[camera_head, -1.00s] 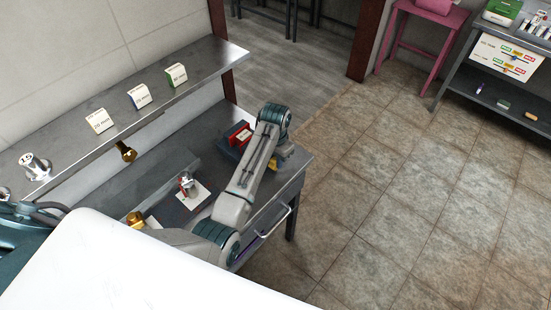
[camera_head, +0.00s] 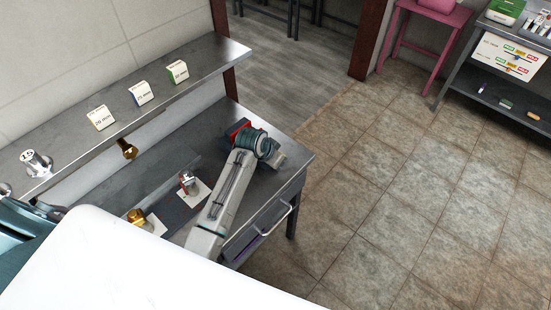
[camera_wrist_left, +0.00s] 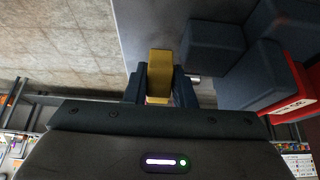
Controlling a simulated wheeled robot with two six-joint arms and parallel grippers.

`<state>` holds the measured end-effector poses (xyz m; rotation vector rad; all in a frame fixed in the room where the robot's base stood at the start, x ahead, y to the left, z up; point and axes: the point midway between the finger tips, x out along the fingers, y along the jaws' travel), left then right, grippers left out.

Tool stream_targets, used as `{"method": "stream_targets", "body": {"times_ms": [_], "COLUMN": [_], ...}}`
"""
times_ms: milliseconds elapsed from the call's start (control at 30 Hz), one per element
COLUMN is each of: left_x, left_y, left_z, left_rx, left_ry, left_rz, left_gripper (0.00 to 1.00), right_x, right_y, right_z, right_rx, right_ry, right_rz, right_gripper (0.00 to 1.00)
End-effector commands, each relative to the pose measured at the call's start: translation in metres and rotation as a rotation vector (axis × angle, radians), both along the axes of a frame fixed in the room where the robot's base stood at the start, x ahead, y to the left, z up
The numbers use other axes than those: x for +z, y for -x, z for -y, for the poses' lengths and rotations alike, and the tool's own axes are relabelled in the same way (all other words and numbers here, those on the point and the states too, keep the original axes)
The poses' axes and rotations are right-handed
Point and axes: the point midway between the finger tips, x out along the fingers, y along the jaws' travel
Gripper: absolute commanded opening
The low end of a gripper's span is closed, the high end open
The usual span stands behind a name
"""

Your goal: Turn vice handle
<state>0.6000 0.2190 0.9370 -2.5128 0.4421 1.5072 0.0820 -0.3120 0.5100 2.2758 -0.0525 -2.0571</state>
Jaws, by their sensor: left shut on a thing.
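My left gripper (camera_wrist_left: 160,82) is shut on a yellow piece, seemingly the vice handle (camera_wrist_left: 160,62), beside the blue blocks. My right gripper is not in view.
The bench (camera_head: 125,190) carries a small silver item (camera_head: 188,183) and a gold item (camera_head: 136,216). An upper shelf (camera_head: 130,95) holds several labelled blocks and a metal weight (camera_head: 36,160). A drawer (camera_head: 262,233) is at the bench front. The tiled floor (camera_head: 390,200) is clear.

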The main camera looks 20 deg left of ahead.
Motion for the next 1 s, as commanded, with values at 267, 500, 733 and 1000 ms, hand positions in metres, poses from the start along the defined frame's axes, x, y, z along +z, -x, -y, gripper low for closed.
{"method": "stream_targets", "body": {"times_ms": [267, 500, 733, 1000], "left_x": [-0.0011, -0.0009, -0.0007, -0.001], "left_y": [0.0011, 0.0011, 0.001, 0.0012], "left_z": [-0.0006, -0.0005, -0.0006, -0.0005], "left_rx": [0.0, 0.0, 0.0, 0.0], "left_ry": [0.037, 0.045, 0.045, 0.045], "left_rz": [0.102, 0.125, 0.125, 0.124], "left_gripper": [0.0, 0.0, 0.0, 0.45], "right_x": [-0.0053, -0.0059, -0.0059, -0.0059], "right_y": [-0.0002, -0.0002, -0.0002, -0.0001], "right_z": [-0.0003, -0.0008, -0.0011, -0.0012], "right_rx": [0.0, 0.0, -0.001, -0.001], "right_ry": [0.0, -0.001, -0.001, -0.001], "right_rz": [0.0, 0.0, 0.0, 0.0], "right_gripper": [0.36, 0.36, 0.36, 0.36]}}
